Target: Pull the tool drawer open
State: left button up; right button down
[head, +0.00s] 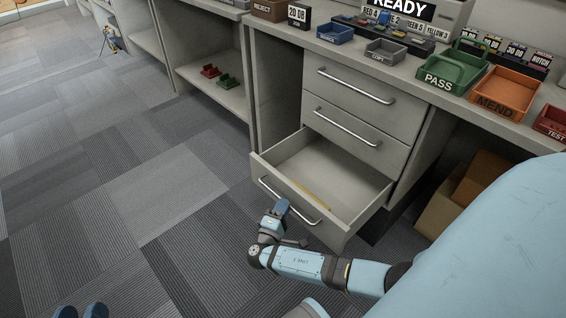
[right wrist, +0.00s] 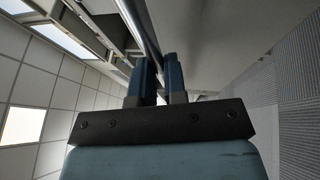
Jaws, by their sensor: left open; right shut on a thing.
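The tool drawer (head: 345,172) is the bottom one of three in the grey cabinet. It stands pulled out, and a thin yellow item (head: 315,190) lies inside it. Its metal bar handle (head: 305,210) runs across the front and also shows in the right wrist view (right wrist: 138,28).
Two upper drawers (head: 365,92) are shut. The counter holds a green tray (head: 452,72), an orange tray (head: 505,92), a blue bin (head: 335,33) and a grey bin (head: 386,51). A cardboard box (head: 440,212) stands under the counter.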

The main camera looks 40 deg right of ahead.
jog(key=shift+a, duration=0.1)
dwell(0.3)
jog(key=c, duration=1.2)
grip_release()
jog(key=shift+o, duration=0.2)
